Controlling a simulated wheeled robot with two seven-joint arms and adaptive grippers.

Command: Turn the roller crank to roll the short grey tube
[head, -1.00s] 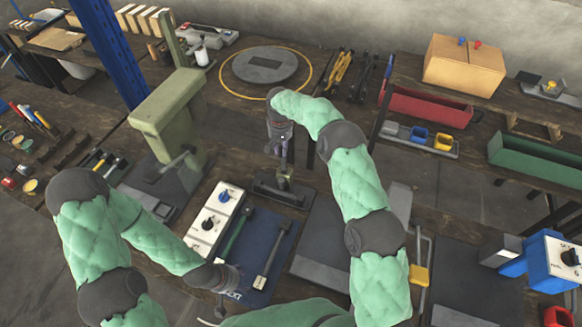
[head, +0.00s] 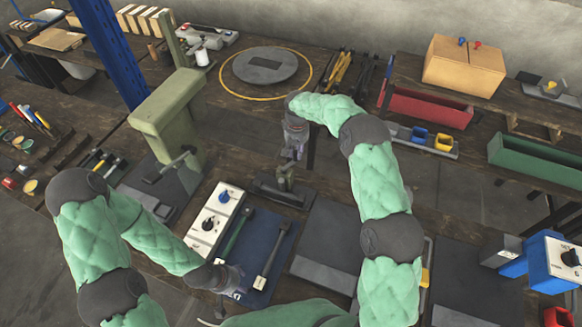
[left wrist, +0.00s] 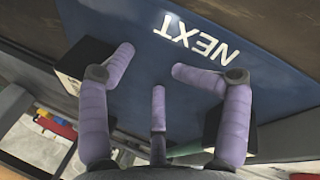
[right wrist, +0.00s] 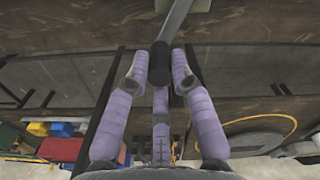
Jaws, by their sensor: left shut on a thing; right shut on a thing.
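My right gripper (head: 294,150) is above a small olive stand (head: 285,178) on a dark base at the middle of the bench. In the right wrist view its fingers (right wrist: 159,66) close around a dark round crank knob (right wrist: 160,70) at the end of a grey bar (right wrist: 176,22). My left gripper (head: 232,282) is low over the blue mat (head: 259,226). In the left wrist view its fingers (left wrist: 150,62) are bent inward with a gap, and I see only mat between them. I cannot make out the short grey tube.
A white control box (head: 215,215) with knobs stands left of the mat. Two long-handled tools lie on the mat, one grey (head: 272,250). A large green press (head: 166,105) stands at the left. A round grey plate (head: 265,65) lies behind, inside a yellow ring.

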